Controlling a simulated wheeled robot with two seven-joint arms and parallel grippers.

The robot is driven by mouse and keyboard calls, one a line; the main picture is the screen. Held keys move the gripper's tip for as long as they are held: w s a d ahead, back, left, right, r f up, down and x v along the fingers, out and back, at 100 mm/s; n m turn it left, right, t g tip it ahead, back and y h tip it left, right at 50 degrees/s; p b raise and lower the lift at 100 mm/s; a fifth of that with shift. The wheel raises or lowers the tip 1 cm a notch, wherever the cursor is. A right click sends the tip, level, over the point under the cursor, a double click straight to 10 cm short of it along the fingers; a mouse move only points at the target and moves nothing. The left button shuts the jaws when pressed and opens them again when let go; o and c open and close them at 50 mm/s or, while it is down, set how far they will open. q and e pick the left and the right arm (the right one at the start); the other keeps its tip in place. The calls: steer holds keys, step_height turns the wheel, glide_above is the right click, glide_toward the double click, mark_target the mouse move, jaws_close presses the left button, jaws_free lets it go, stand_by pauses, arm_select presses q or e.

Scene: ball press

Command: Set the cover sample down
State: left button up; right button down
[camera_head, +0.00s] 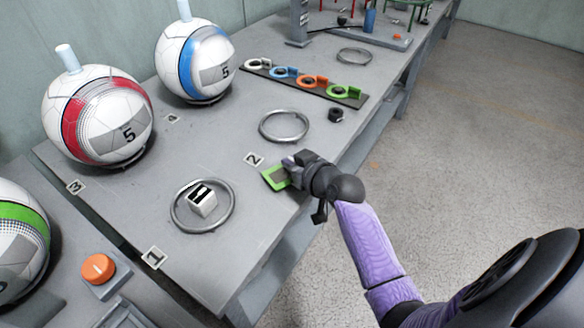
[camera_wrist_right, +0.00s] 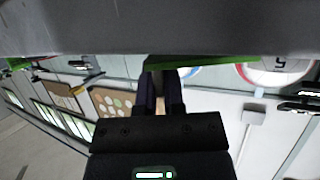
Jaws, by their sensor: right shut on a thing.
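The cover sample (camera_head: 274,177) is a flat piece with a bright green edge and a darker middle. My right gripper (camera_head: 291,170) is shut on it, just right of the "2" tag, over the front edge area of the grey table. In the right wrist view the sample's green edge (camera_wrist_right: 200,63) shows at the fingertips of my right gripper (camera_wrist_right: 159,75), close to the grey table surface. I cannot tell whether the sample touches the table. My left gripper is not in view.
Metal rings (camera_head: 284,126) lie on the grey table (camera_head: 130,205); one surrounds a white cube (camera_head: 202,199). A small black part (camera_head: 336,115) and a dark strip of coloured holders (camera_head: 305,83) lie beyond. Balls marked red (camera_head: 98,120) and blue (camera_head: 195,62) stand left. An orange button (camera_head: 98,269) is lower left.

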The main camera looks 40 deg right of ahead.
steer(key=shift+f, duration=0.8)
steer(key=shift+r, duration=0.25)
steer(key=shift+f, duration=0.15)
steer(key=c, duration=0.7)
jaws_free()
steer(key=shift+c, duration=0.2)
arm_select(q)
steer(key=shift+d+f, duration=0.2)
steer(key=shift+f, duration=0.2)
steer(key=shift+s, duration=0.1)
